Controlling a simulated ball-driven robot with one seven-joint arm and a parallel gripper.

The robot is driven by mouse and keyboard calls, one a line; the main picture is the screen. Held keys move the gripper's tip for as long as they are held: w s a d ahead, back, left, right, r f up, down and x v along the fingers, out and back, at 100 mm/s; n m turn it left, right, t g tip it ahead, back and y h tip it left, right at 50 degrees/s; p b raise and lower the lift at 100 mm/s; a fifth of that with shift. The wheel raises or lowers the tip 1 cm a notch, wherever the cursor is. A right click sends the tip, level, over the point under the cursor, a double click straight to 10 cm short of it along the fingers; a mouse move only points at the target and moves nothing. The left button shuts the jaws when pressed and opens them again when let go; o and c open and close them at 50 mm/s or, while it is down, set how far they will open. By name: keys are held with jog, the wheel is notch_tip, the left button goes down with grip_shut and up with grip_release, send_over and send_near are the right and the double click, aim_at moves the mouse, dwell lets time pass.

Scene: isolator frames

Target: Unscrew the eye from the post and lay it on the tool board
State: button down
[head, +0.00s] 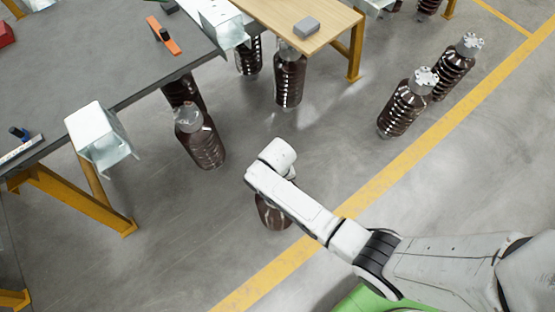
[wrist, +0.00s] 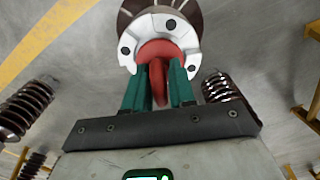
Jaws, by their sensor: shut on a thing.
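The eye (wrist: 160,48) is red and sits on the pale metal cap (wrist: 130,45) of a brown ribbed post. The two green fingers of my gripper (wrist: 157,75) are closed on the eye's ring, one on each side. In the head view, the brown post (head: 272,213) shows partly beneath my arm, which hides the eye and my fingers. The cap has several dark holes around the eye. Whether any thread shows between eye and cap, I cannot tell. I cannot pick out the tool board for certain.
A grey table (head: 110,45) at left carries an orange tool (head: 163,36). A wooden table (head: 290,12) at the top carries a grey block (head: 306,27). Several brown ribbed insulators, such as one at right (head: 405,105), stand on the floor. Open floor lies between.

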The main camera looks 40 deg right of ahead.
jog(key=shift+r+n+p, duration=0.15)
jog(key=shift+n+p, duration=0.35)
jog(key=shift+n, duration=0.3)
jog(key=shift+n+p, duration=0.35)
jog(key=shift+n, duration=0.65)
jog(key=shift+r+p, duration=3.85)
